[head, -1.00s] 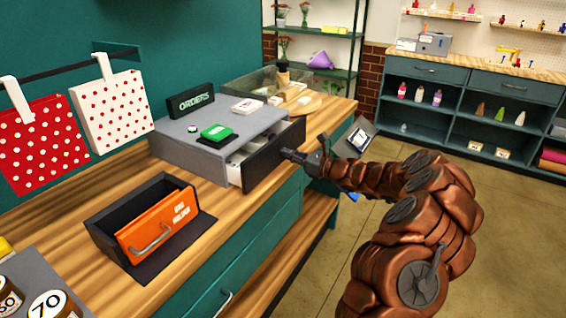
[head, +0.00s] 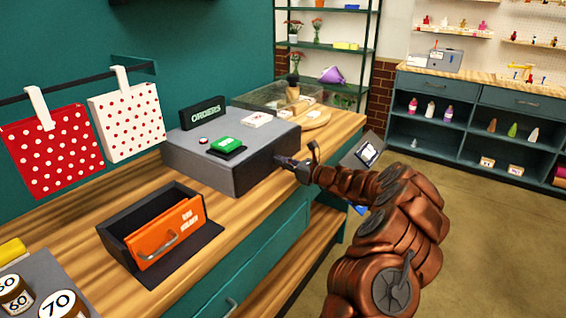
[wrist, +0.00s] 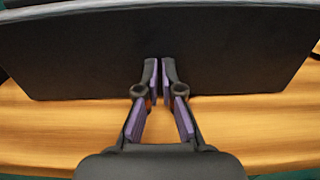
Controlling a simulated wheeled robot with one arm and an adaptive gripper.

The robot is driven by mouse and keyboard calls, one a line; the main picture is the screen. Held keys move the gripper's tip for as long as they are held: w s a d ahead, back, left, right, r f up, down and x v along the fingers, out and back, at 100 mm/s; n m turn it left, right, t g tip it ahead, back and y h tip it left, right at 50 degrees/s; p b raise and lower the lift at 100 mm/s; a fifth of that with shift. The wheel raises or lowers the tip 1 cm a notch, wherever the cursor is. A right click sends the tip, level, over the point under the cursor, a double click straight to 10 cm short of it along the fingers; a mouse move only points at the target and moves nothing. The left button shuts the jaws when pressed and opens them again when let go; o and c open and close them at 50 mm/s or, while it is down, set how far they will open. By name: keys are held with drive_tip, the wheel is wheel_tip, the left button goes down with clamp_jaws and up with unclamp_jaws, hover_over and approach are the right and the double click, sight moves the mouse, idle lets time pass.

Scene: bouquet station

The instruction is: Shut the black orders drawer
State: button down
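The orders drawer's dark front (head: 258,171) sits flush with the grey box (head: 198,167) on the wooden counter, and no gap or drawer inside shows. The black ORDERS sign (head: 203,113) stands at the back of the box. My gripper (head: 284,162) is at the drawer front, on its right side. In the wrist view the dark front (wrist: 80,55) fills the upper part. There, my gripper's (wrist: 161,62) fingertips are together with nothing between them, at the front's face; whether they press on it I cannot tell.
On the box are a small red button (head: 203,140), a green item (head: 227,145) and a white card pack (head: 256,119). A glass case (head: 262,96) stands behind.

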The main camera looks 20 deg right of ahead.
drive_tip(key=shift+a+r, duration=0.15)
drive_tip(key=shift+a, duration=0.15)
